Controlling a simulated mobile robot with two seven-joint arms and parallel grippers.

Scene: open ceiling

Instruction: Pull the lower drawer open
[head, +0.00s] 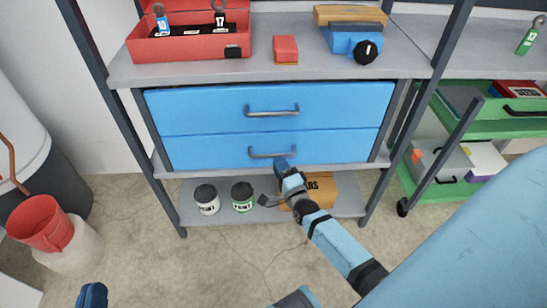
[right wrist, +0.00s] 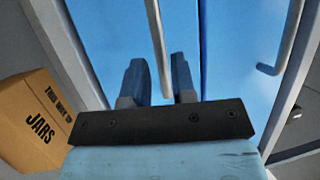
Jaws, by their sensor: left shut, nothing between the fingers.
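The blue lower drawer (head: 210,151) is closed beneath the blue upper drawer (head: 200,108), which is also closed. The lower drawer's grey bar handle (head: 273,154) also shows in the right wrist view (right wrist: 155,40). My right gripper (head: 282,164) is at the right end of this handle in the head view. In the right wrist view its two fingers (right wrist: 158,66) stand apart, with the bar appearing between them; I cannot tell whether they touch it. My left gripper (head: 91,295) shows only partly at the bottom left edge, shut and empty, far from the drawers.
Paint cans (head: 207,199) and a cardboard jars box (right wrist: 32,122) stand on the bottom shelf under the drawers. A red toolbox (head: 190,46) sits on top. Dark shelf posts (head: 388,180) flank the unit. A green cart (head: 430,185) stands at right. The floor in front is clear.

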